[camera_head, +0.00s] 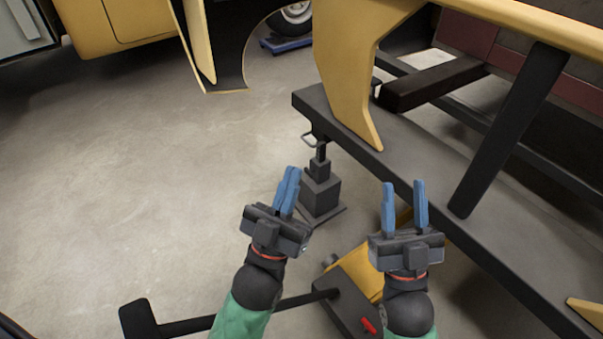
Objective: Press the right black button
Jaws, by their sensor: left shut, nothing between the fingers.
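I cannot make out any black button in the head view. My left gripper (291,174) is at the middle of the view, its blue fingers shut with nothing between them. It shows in front of the floor, just left of a black stepped stand (321,190). My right gripper (404,187) is to the right of it, its blue fingers apart and empty. It appears in front of the edge of a dark grey frame (440,160). Neither gripper visibly touches anything.
A yellow and black floor jack (357,275) with a red part and a long black handle (138,318) lies low in front. Yellow body shell parts (345,60) and a slanted black strut (510,130) rise at right. The concrete floor at left is clear.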

